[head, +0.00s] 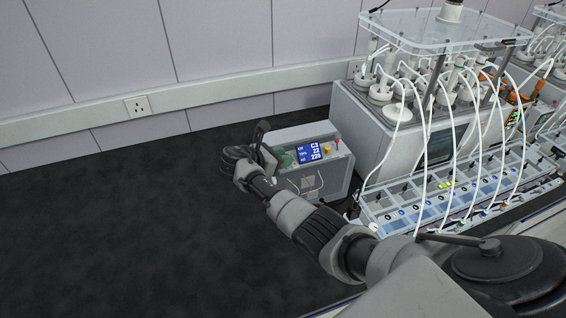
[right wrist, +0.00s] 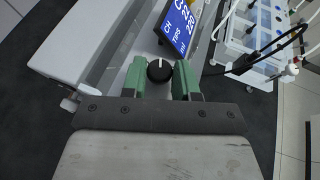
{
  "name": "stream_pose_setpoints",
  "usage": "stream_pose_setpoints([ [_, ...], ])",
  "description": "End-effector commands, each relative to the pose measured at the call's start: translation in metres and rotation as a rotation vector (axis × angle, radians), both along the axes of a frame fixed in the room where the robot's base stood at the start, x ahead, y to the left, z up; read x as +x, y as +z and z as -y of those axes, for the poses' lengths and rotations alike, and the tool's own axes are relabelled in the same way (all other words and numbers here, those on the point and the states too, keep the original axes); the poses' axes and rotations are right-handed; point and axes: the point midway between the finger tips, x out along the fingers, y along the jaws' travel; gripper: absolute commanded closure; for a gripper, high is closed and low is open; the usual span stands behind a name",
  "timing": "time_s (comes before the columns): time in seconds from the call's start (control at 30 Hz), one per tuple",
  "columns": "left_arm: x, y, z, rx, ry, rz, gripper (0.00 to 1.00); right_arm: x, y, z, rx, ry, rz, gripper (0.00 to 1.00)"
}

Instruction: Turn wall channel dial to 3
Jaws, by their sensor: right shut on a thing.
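The wall channel dial (right wrist: 159,71) is a round black knob with a white pointer line. In the right wrist view the line points towards the top of the picture. My right gripper (right wrist: 160,78) is shut on the dial, with one green finger on each side. In the head view the gripper (head: 284,161) is at the front of a grey box (head: 337,179) and hides the dial. The box's blue screen (head: 315,151) has white text; its top line looks like C3, with 22 and 220 below. My left gripper is not in view.
A reactor unit (head: 383,133) with several white tubes stands right of the box. A rack (head: 375,207) with several small fittings lies in front of it. A wall socket (head: 138,106) is at the back left. The black bench (head: 100,220) is clear on the left.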

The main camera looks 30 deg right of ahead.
Motion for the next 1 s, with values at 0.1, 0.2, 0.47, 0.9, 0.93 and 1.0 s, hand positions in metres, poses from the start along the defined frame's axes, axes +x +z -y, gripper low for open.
stream_pose_setpoints([
  [0.1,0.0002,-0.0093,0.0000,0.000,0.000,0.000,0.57,0.0019,-0.0021,-0.0006,0.001,-0.054,0.002,0.94],
  [0.2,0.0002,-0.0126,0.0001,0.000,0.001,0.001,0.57,0.0020,-0.0017,-0.0004,0.001,-0.088,0.000,0.94],
  [0.47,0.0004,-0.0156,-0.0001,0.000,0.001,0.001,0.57,0.0023,-0.0005,-0.0006,0.002,-0.127,0.001,0.94],
  [0.9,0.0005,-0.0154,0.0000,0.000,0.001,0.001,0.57,0.0023,-0.0002,-0.0005,0.003,-0.128,0.000,0.63],
  [0.93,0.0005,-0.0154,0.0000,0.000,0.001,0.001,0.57,0.0023,-0.0002,-0.0004,0.003,-0.128,0.000,0.63],
  [1.0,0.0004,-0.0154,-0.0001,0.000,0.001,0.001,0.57,0.0023,-0.0002,-0.0004,0.002,-0.128,0.000,0.63],
])
